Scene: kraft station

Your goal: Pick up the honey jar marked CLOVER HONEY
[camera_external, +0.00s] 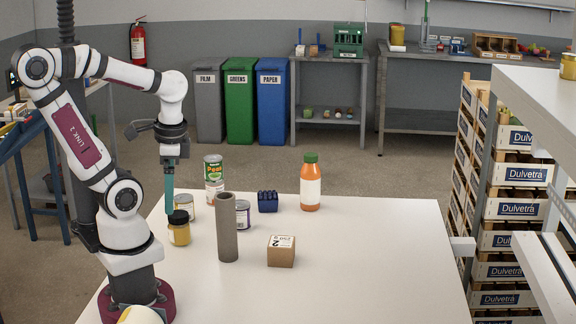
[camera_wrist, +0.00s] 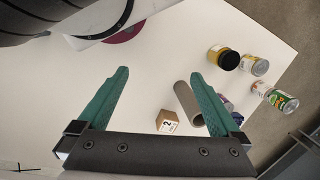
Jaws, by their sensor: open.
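The honey jar (camera_external: 179,233), yellow with a black lid, stands upright near the left edge of the white table. It also shows in the wrist view (camera_wrist: 214,57), at the upper right, outside the span of my fingers. Its label text is too small to read. My gripper (camera_external: 169,208) has teal fingers pointing down; in the external view their tips appear just above and left of the jar's lid. In the wrist view my gripper (camera_wrist: 160,74) is open, with nothing between the fingers.
Beside the jar stand a small can (camera_external: 186,203), a grey-brown tube (camera_external: 227,230), another can (camera_external: 243,216) and a green-labelled tall can (camera_external: 213,172). A cardboard box (camera_external: 281,252), blue block-like item (camera_external: 267,202) and orange bottle (camera_external: 310,188) stand farther right. The table's right side (camera_external: 400,260) is clear.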

